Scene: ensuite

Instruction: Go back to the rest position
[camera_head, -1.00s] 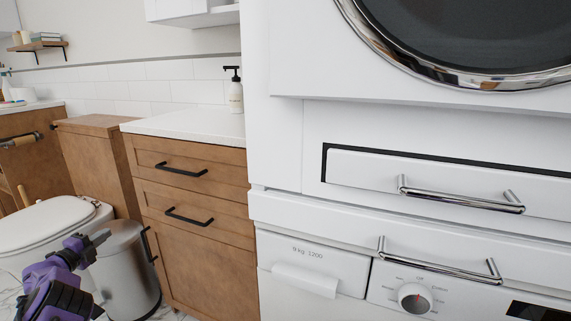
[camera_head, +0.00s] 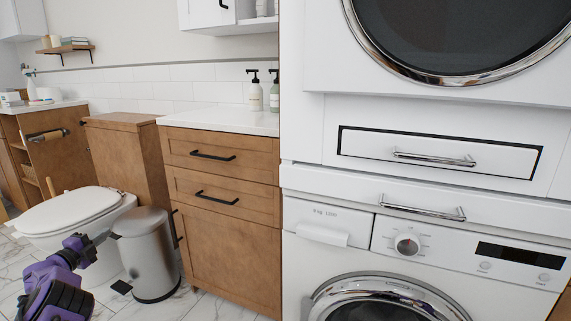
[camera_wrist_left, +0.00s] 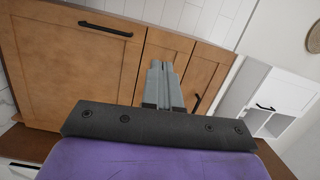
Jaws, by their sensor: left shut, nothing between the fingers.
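My left gripper (camera_head: 98,239) is at the lower left of the head view, on a purple arm, in front of the toilet and the metal bin. In the left wrist view its two grey fingers (camera_wrist_left: 160,72) are together with nothing between them, and wooden cabinet fronts lie beyond. It touches nothing that I can see. My right gripper is in neither view.
A washing machine (camera_head: 335,262) and a dryer (camera_head: 312,50) stand stacked at the right. A wooden drawer cabinet (camera_head: 222,255) stands in the middle. The toilet (camera_head: 70,212) and the metal bin (camera_head: 147,255) are close to my left arm. Tiled floor shows at the lower left.

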